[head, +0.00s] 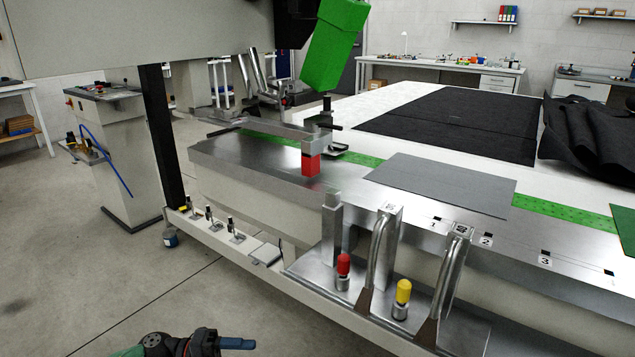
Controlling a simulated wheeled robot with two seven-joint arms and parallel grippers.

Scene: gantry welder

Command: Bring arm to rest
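One of my arms comes in at the bottom edge, left of centre, with a green and black wrist. I take it for my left arm. My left gripper (237,343) shows as a blue finger pointing right, above the floor. It is apart from the machine, and nothing shows held in it. I cannot tell whether it is open or shut. My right gripper is not in view. The gantry welder has a tilted green housing (334,45) and, below it, a metal arm (265,131) with a red block (311,164) close over the steel bed (258,165).
A front ledge carries a red-capped knob (343,266), a yellow-capped knob (403,291) and curved metal handles (448,272). A grey sheet (440,184) lies on the bed, and black fabric (450,120) lies on the table behind. The floor (75,260) at left is clear.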

